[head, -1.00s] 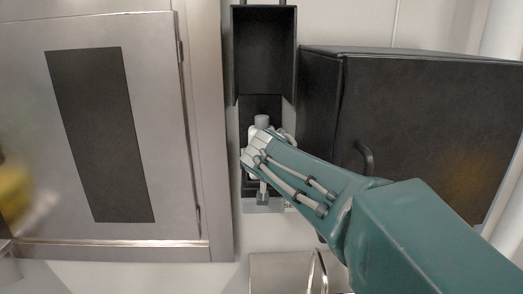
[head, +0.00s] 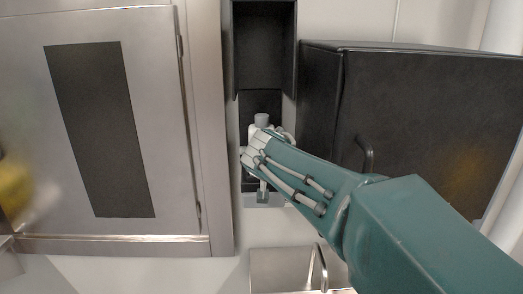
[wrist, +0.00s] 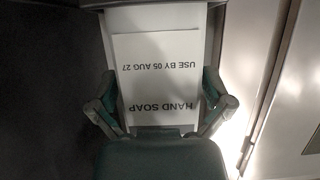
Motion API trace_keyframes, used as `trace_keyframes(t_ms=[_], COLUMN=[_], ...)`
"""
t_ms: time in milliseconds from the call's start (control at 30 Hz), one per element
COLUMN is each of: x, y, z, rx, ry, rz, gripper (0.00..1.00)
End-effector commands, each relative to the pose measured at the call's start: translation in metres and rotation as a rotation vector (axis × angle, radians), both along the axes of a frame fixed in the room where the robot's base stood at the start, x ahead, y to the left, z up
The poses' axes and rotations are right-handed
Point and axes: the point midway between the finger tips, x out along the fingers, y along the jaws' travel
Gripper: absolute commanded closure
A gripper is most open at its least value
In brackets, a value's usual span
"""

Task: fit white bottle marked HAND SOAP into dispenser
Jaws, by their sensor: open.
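The white bottle (head: 252,131) with a grey cap stands upright in the black dispenser (head: 262,101), whose cover (head: 264,45) is swung up and open. In the wrist view, the bottle's white label (wrist: 160,80) reads HAND SOAP and USE BY 05 AUG 27, upside down. My gripper (head: 257,150) is at the bottle's front and hides most of its body in the head view. In the wrist view, the open fingers of my gripper (wrist: 162,100) lie on either side of the bottle. Whether the bottle is fully seated is hidden.
A black box with a handle (head: 420,130) stands close on the right of the dispenser. A metal cabinet door with a dark panel (head: 98,130) is on the left. A metal fixture (head: 283,268) sits below. Side room around the dispenser is narrow.

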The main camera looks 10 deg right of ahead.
Motion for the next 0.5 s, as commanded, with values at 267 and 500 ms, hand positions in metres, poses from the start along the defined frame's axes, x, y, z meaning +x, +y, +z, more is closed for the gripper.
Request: trace_keyframes(t_ms=[267, 500], x=[-0.010, -0.050], y=[0.002, 0.011], z=[0.004, 0.021], rx=[-0.001, 0.001], ry=[0.000, -0.002], rz=[0.000, 0.001], gripper=[0.00, 0.00])
